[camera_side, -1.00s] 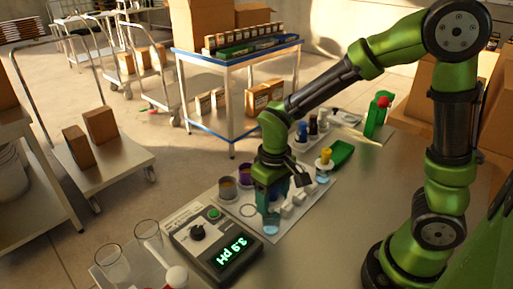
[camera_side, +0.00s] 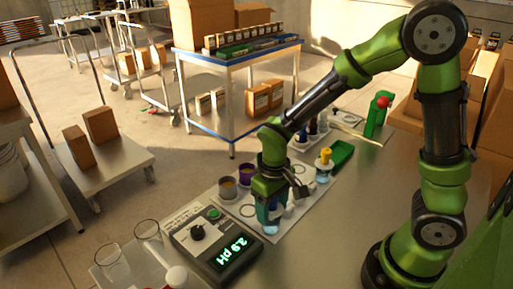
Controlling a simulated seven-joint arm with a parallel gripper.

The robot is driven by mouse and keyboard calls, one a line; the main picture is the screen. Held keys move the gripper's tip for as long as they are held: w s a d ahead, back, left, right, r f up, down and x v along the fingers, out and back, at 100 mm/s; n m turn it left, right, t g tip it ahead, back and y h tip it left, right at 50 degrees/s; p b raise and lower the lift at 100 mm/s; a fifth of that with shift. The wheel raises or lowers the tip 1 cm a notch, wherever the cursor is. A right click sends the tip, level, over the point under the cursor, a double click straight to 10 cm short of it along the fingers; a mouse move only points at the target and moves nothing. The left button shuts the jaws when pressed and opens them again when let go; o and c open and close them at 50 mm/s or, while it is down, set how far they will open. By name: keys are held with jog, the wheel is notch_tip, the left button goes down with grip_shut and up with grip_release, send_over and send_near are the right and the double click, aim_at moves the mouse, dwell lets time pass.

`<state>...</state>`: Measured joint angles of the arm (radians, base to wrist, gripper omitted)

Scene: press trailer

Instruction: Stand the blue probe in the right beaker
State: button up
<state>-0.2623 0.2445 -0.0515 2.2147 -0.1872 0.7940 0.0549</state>
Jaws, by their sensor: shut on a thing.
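My gripper (camera_side: 270,208) points down over the near beaker (camera_side: 271,229), which holds pale blue liquid. It is shut on the blue probe (camera_side: 270,212), mostly hidden between the fingers. The probe's lower end is at or inside this beaker; I cannot tell whether it touches the bottom. Another beaker (camera_side: 322,178) with pale blue liquid stands farther right, with a yellow-topped thing in it.
Empty glasses (camera_side: 112,263) stand at the front left. A green tray (camera_side: 341,152) and a rack with dark bottles lie behind. The bench at right is clear.

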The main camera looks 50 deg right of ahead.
jog(key=shift+f, duration=0.6)
dwell(0.7)
jog(key=o, duration=0.8)
jog(key=shift+r, duration=5.5)
jog(key=shift+r, duration=0.1)
jog(key=shift+r, duration=4.4)
